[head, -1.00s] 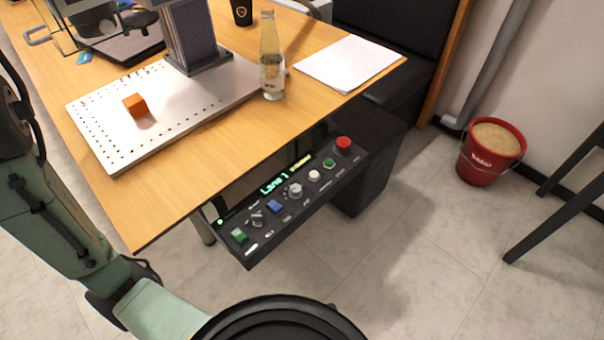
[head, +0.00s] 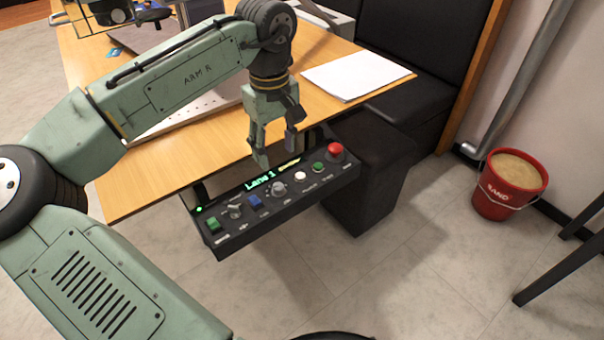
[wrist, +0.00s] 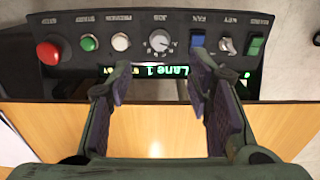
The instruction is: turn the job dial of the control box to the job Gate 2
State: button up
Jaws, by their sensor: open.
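The control box (head: 285,210) hangs at the table's front edge. Its job dial (head: 278,187) is a round grey knob near the middle of the panel; in the wrist view the dial (wrist: 160,40) is labelled JOB. The green display (head: 259,180) reads "Lane 1"; in the wrist view the display (wrist: 172,71) appears upside down. My gripper (head: 277,156) is open and empty, above the panel and apart from the dial. In the wrist view my gripper's fingers (wrist: 160,64) spread to either side of the dial, short of it in the picture.
Beside the dial are a white preview button (wrist: 121,41) and a blue fan switch (wrist: 197,38). A red stop button (head: 334,150) and key switch (head: 235,211) lie further out. The wooden table (head: 170,170) is behind the box. A red sand bucket (head: 497,203) stands right.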

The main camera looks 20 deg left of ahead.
aim_at(278, 186)
notch_tip(278, 186, down, 10)
jog(key=shift+f, duration=0.25)
jog(key=shift+c, duration=0.5)
grip_shut()
